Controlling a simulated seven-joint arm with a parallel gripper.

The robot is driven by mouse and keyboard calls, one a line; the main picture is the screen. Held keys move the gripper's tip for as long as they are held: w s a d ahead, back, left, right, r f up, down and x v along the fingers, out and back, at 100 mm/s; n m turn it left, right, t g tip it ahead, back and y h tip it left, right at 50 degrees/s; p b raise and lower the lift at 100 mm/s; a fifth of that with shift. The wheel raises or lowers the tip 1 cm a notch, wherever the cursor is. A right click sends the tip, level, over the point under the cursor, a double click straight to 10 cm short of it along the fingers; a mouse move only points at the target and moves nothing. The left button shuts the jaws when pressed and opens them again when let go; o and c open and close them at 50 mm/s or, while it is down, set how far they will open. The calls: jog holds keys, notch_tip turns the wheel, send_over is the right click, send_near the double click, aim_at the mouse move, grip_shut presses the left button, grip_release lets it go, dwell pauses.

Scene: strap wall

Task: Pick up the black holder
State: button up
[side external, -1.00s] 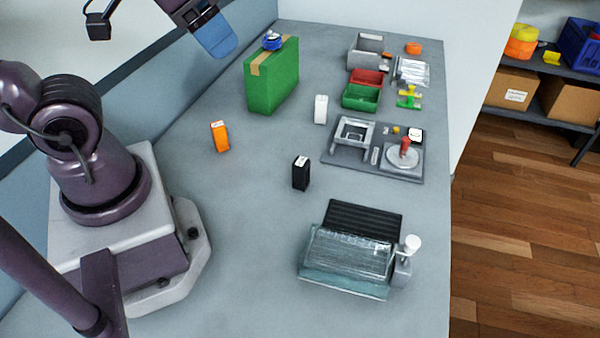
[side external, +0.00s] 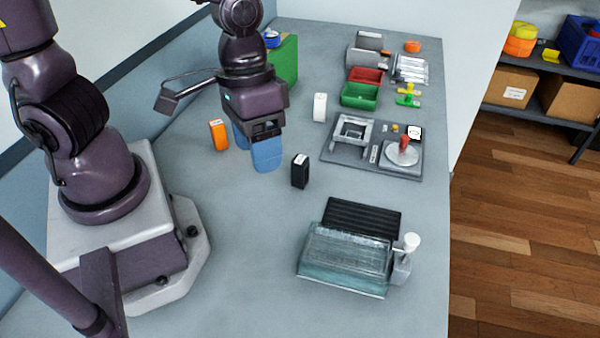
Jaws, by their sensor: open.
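The black holder (side external: 300,172) is a small upright block with a white label on top, standing on the grey table in the side external view. My gripper (side external: 254,150), with blue fingers, is just left of the black holder and apart from it. It is open and nothing shows between its fingers. An orange holder (side external: 218,135) stands left of my gripper, and a white holder (side external: 319,107) stands behind the black one.
A green box (side external: 286,62) is partly hidden behind my arm. A grey fixture plate (side external: 340,154) with a red-handled disc lies to the right. A glassy tray machine (side external: 345,255) sits in front. Red (side external: 366,76) and green bins (side external: 361,95) stand farther back.

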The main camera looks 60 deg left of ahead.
notch_tip(320, 180, down, 6)
jog(key=w+n+y, duration=0.1)
jog(key=n, duration=0.1)
jog(key=n+t+y, duration=0.4)
jog(key=n, duration=0.2)
send_near(298, 162)
jog(key=shift+m, duration=0.3)
jog(key=shift+s+a+x, duration=0.1)
jog(key=shift+x, duration=1.55)
jog(key=shift+s+a+x, duration=0.1)
jog(key=shift+s+x, duration=0.05)
jog(key=shift+x, duration=1.45)
jog(key=shift+w+x, duration=0.15)
jog(key=shift+x, duration=1.3)
jog(key=shift+w+x, duration=0.1)
jog(key=shift+x, duration=1.4)
jog(key=shift+d, duration=0.2)
jog(key=c, duration=1.1)
